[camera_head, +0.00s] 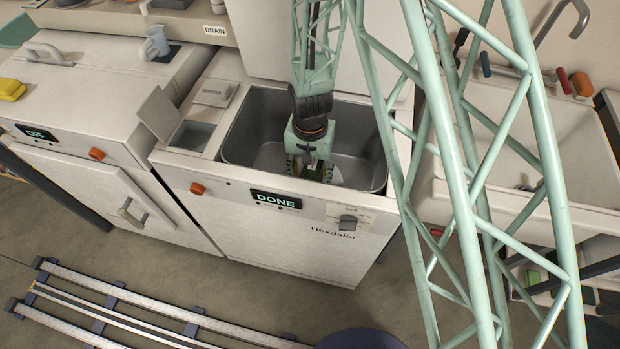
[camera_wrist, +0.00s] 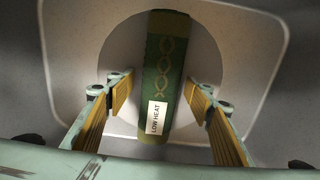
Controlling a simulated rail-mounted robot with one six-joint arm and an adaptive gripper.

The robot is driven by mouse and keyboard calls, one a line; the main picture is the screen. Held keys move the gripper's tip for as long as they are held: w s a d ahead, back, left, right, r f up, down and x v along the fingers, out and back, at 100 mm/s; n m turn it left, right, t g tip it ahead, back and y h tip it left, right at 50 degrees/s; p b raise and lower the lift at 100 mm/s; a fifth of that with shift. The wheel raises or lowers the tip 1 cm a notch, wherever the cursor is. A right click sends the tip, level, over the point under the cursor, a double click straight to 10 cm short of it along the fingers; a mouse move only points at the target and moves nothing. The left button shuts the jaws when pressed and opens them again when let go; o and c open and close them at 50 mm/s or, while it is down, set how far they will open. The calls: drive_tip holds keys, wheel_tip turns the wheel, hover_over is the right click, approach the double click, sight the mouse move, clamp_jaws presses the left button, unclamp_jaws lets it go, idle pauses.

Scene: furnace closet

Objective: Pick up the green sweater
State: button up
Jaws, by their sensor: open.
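The green sweater (camera_wrist: 165,75) is a narrow folded bundle with a gold twisted pattern and a white tag reading "LOW HEAT". I see gaps between the fingers and the sweater in the wrist view. In the head view my gripper (camera_head: 310,168) reaches down inside the open tub (camera_head: 250,130), and only a little green shows between its fingers.
The tub belongs to a white machine with a "DONE" display (camera_head: 275,199) and a knob (camera_head: 348,222). Its walls surround my gripper. A second white machine reading "OFF" (camera_head: 37,133) stands at left, and a white sink (camera_head: 490,100) at right. Metal rails (camera_head: 130,310) run along the floor.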

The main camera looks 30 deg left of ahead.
sight(310, 174)
idle(0.5)
drive_tip(key=c, duration=1)
drive_tip(key=shift+c, duration=0.2)
drive_tip(key=shift+r+p, duration=0.95)
drive_tip(key=shift+r, duration=4.05)
